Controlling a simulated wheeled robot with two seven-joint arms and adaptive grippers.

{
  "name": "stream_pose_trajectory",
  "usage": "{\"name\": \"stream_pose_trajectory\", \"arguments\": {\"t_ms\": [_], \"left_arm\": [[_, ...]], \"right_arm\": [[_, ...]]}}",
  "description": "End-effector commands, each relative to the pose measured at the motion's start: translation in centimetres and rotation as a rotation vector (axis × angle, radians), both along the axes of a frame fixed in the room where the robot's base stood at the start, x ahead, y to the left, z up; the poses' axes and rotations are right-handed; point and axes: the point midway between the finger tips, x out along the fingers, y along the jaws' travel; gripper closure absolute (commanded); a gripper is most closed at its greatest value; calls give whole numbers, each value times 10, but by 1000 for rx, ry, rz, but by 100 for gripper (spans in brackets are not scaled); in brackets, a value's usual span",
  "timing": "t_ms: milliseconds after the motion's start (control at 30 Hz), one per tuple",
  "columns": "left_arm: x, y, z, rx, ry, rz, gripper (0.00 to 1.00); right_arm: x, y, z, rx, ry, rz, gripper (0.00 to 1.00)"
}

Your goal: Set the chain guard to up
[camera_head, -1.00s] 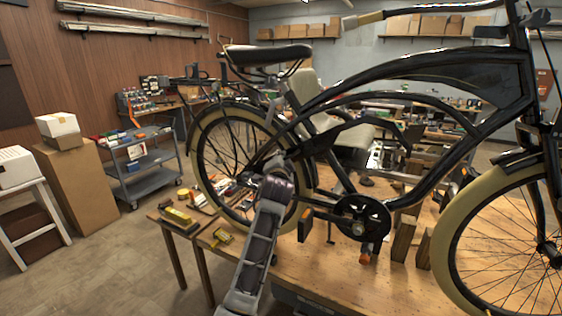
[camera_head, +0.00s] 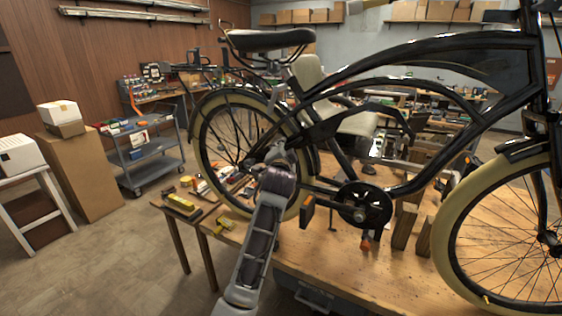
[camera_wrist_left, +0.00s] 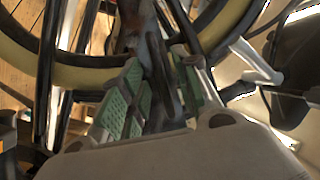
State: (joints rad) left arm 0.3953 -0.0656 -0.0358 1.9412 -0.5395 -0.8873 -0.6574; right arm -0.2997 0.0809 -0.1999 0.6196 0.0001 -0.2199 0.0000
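The bike's black chain guard (camera_head: 322,130) seems to be the dark panel between the rear wheel and the frame tubes. It slants upward to the right, well above the chainring (camera_head: 365,206). My left gripper (camera_head: 284,152) is at the rear wheel's right side, by the guard's rear end, and its fingers are mostly hidden behind my wrist. In the left wrist view, the left gripper (camera_wrist_left: 150,90) has green pads on both sides of a dark, blurred bar. Whether they press on it is unclear. My right gripper is out of view.
The bike stands over a wooden workbench (camera_head: 330,268) with tools at its left end. The rear wheel (camera_head: 203,147) and frame tubes crowd the left gripper. A grey cart (camera_head: 150,176) and cardboard boxes stand at left. The floor before them is clear.

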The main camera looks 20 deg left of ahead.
Motion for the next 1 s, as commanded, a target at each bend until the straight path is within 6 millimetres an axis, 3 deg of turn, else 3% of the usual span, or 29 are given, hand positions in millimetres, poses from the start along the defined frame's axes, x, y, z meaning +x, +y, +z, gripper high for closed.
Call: {"name": "stream_pose_trajectory", "arguments": {"t_ms": [700,1000], "left_arm": [[-75,-28,5,1,0,-1,69],[-88,-32,6,1,-2,-1,69]], "right_arm": [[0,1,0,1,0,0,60],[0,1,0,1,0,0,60]]}}
